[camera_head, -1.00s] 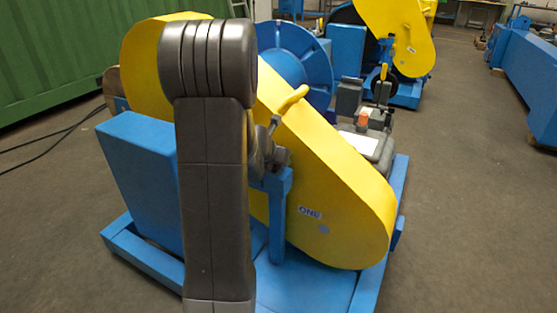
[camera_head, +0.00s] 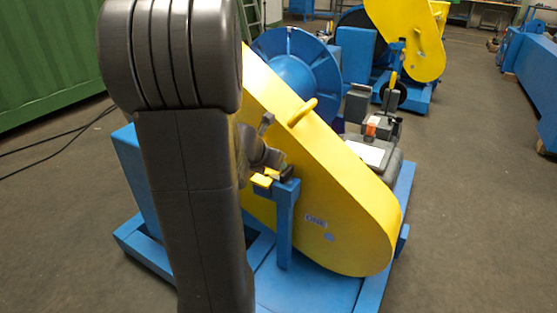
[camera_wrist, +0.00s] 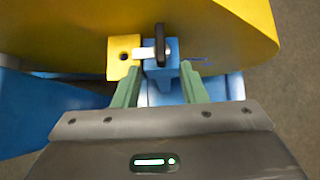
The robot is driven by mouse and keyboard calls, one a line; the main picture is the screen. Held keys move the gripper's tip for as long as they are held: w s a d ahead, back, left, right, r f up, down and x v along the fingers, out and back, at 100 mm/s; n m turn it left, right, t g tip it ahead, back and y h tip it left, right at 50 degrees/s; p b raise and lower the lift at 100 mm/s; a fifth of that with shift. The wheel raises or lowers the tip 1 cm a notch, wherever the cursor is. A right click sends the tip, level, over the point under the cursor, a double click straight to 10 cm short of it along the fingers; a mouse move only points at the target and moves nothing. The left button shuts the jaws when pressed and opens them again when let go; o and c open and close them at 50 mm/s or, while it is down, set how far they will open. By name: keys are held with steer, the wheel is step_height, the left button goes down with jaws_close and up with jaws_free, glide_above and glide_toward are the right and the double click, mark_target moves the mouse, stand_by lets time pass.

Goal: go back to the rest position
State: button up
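The yellow chain guard (camera_head: 335,205), labelled ONE, slopes down to the right on its blue frame; it also fills the top of the wrist view (camera_wrist: 60,30). A blue post (camera_head: 285,225) stands in front of it. At the post's top are a yellow plate with a hole (camera_wrist: 124,57), a silver bolt and a black latch handle (camera_wrist: 160,45). My gripper (camera_wrist: 160,68) has its two green fingers apart, with nothing held between them. It is back from the latch, whose post appears beyond the fingertips. In the head view my dark arm partly hides the machine.
A yellow handle (camera_head: 302,112) sticks up from the guard, with a blue reel (camera_head: 297,72) behind it. A second machine with a yellow guard (camera_head: 412,35) stands farther back. Black cables (camera_head: 60,135) lie on the left floor by a green container (camera_head: 45,60).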

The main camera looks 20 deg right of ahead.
mark_target(287, 170)
steer(key=shift+s+a+r, duration=0.25)
steer(key=shift+r, duration=0.05)
steer(key=shift+d+f, duration=0.1)
steer(key=b+x, duration=0.5)
steer(key=x, duration=0.7)
steer(key=shift+f, duration=0.25)
steer(key=shift+w+d+f, duration=0.4)
steer(key=shift+w+d, duration=0.05)
steer(key=shift+r, duration=0.1)
